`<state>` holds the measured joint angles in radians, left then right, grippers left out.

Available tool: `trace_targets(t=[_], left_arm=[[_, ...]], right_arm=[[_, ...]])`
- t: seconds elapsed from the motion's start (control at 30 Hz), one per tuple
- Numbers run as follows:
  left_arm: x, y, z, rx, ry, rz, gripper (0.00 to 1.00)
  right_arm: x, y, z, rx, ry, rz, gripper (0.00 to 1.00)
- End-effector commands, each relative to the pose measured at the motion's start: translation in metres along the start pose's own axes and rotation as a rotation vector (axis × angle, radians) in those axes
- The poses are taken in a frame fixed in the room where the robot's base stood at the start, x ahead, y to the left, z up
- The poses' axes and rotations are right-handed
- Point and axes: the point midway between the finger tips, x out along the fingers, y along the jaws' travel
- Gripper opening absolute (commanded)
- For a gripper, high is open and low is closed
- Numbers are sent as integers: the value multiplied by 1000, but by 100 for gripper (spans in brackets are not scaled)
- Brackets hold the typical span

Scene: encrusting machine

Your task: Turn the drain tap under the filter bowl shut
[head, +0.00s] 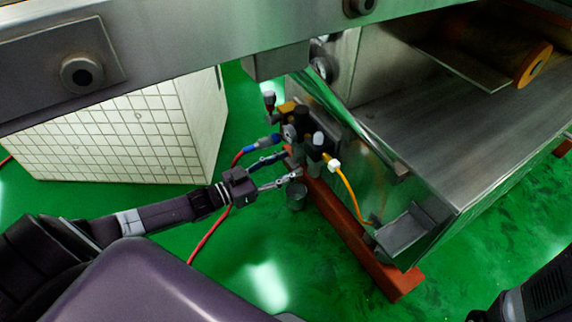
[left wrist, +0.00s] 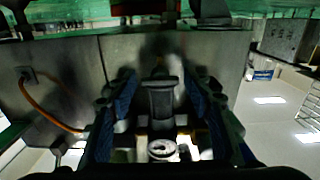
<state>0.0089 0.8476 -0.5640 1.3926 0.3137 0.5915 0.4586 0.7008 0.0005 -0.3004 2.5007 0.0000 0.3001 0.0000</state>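The air filter unit (head: 292,132), with a gauge and dark bodies, is mounted on the machine's side in the head view. My left gripper (head: 291,167) reaches its lower part from the left, fingers spread. In the left wrist view, which is upside down, the blue-padded fingers of my left gripper (left wrist: 160,88) stand apart either side of a dark part of the unit (left wrist: 161,102). I cannot tell whether they touch it. I cannot make out the drain tap or its handle position; the gripper and unit crowd that spot.
A small grey bucket (head: 297,198) stands on the green floor below the unit. A red hose (head: 213,235) and a yellow cable (head: 348,190) run from the unit. A red-brown beam (head: 350,232) lies under the machine. A white tiled block (head: 125,140) stands left.

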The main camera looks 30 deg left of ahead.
Motion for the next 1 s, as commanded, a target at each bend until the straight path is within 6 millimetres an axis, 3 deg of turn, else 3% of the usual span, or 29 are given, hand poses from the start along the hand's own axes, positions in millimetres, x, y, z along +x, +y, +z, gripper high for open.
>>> trace_targets(t=[0.3,0.43,0.8,1.0], left_arm=[[-1,0,0,1,0,0,52],[-11,1,1,0,-3,1,52],[-80,0,2,-1,-5,1,52],[-108,0,1,1,-3,0,52]], right_arm=[[-1,1,2,-1,-6,3,0],[-1,1,2,0,-4,2,0],[0,0,1,0,-2,1,0],[0,0,1,0,-2,1,0]])
